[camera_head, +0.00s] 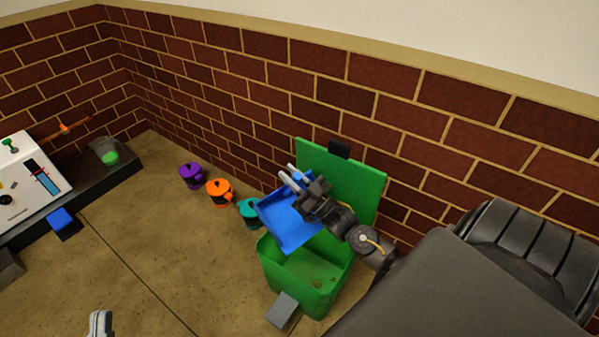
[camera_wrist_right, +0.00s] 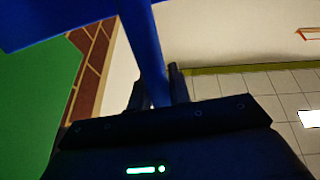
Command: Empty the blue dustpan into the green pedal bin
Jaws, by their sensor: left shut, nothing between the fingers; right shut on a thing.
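The blue dustpan (camera_head: 285,224) is tilted over the green pedal bin (camera_head: 292,268), and its visible face looks bare. My right gripper (camera_head: 292,178) is shut on the dustpan's handle; the right wrist view shows the blue handle (camera_wrist_right: 147,55) between the fingers (camera_wrist_right: 153,90). The bin's lid (camera_head: 365,186) stands open against the brick wall. A few small brownish specks show inside the bin on its floor. The grey pedal (camera_head: 283,310) sticks out at the bin's front. My left gripper (camera_head: 100,323) is shut and empty at the bottom edge, only partly in view.
Teal (camera_head: 250,212), orange (camera_head: 219,192) and purple (camera_head: 191,175) lidded pots stand along the wall left of the bin. A white machine (camera_head: 25,180) and a glass with green contents (camera_head: 106,152) are on a dark counter at the far left.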

